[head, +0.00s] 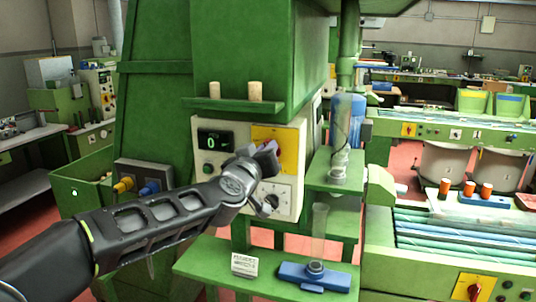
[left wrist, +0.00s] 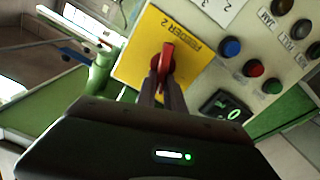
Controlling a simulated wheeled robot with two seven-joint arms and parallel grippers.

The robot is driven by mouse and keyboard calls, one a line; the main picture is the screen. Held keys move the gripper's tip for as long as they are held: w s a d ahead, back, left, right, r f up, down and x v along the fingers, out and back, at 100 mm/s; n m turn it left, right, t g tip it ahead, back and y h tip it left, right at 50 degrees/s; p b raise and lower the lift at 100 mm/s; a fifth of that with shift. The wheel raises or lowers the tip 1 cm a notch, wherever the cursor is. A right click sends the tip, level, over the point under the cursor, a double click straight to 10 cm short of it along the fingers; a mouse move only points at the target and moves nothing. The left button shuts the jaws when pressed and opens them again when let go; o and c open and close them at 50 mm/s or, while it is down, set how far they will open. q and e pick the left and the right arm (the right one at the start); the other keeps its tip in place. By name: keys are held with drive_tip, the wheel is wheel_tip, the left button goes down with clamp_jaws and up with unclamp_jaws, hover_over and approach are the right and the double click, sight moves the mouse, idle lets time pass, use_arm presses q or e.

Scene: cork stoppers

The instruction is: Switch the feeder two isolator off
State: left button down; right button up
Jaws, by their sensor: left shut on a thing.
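The feeder two isolator is a red rotary handle (left wrist: 166,60) on a yellow plate (left wrist: 136,62) marked FEEDER 2 in the left wrist view. In the head view its yellow plate (head: 288,137) is on the cream control panel (head: 228,128); the handle there is hidden by my gripper. My left gripper (head: 266,156) is at the plate, and its fingers (left wrist: 161,92) are shut on the handle. The handle looks slanted to the plate's edges; I cannot read its on or off marks. My right gripper is not in view.
Beside the plate are a display (head: 215,140) reading 0 and several push buttons, including a blue one (left wrist: 231,47). Corks (head: 214,90) stand on a green ledge above. A lower shelf holds a blue clamp (head: 314,277) and a small sign (head: 244,264).

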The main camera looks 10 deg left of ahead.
use_arm(q)
drive_tip(key=shift+a+f+n+b, duration=0.25)
drive_tip(key=shift+n+b, duration=0.75)
drive_tip(key=shift+n, duration=1.35)
drive_tip(key=shift+a+f+n+b, duration=0.15)
drive_tip(key=shift+f+n+b, duration=0.25)
drive_tip(key=shift+n+b, duration=1.3)
drive_tip(key=shift+a+f+n+b, duration=0.2)
drive_tip(key=shift+f+n+b, duration=0.15)
drive_tip(key=shift+n, duration=2.6)
drive_tip(key=c, duration=1.4)
unclamp_jaws()
drive_tip(key=shift+r, duration=0.1)
drive_tip(key=shift+c, duration=0.2)
